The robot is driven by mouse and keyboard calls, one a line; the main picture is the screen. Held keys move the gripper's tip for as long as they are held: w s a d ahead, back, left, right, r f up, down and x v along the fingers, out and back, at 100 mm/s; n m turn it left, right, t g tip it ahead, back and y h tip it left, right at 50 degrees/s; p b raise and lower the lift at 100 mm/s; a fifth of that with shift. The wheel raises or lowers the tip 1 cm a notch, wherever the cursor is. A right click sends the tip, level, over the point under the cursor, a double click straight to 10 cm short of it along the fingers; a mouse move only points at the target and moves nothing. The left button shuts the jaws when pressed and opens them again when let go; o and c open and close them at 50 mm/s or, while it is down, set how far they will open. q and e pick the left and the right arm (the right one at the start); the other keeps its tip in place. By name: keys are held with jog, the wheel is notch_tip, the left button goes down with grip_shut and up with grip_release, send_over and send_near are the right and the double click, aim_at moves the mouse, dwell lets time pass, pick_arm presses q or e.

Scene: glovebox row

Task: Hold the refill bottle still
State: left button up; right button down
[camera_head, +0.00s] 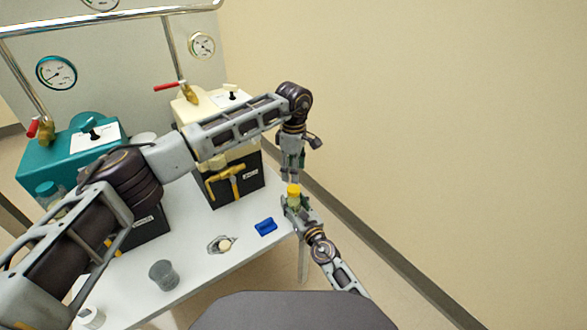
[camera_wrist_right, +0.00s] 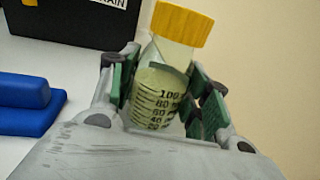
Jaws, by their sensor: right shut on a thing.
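The refill bottle (camera_wrist_right: 160,85) is clear with graduation marks, pale yellow-green contents and a yellow cap (camera_wrist_right: 181,23). In the right wrist view it stands between the green-padded fingers of my right gripper (camera_wrist_right: 163,92). In the head view my right gripper (camera_head: 294,203) is shut on it at the table's right end, and the yellow cap (camera_head: 293,190) shows above the fingers. My left arm reaches across from the left. My left gripper (camera_head: 291,165) points down just above the cap. Whether its fingers touch the cap or are open is unclear.
On the white table (camera_head: 195,255) are a blue block (camera_head: 265,227), a grey cup (camera_head: 163,275) and a small pale round piece (camera_head: 224,244) with grey metal around it. Teal (camera_head: 65,155) and cream (camera_head: 190,108) units stand behind. A beige wall lies right.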

aim_at(294, 188)
pick_arm(q)
jog(key=m, duration=1.2)
dwell(0.4)
dwell(0.3)
jog(key=shift+f, duration=4)
jog(key=shift+c, duration=0.5)
jog(key=c, duration=1)
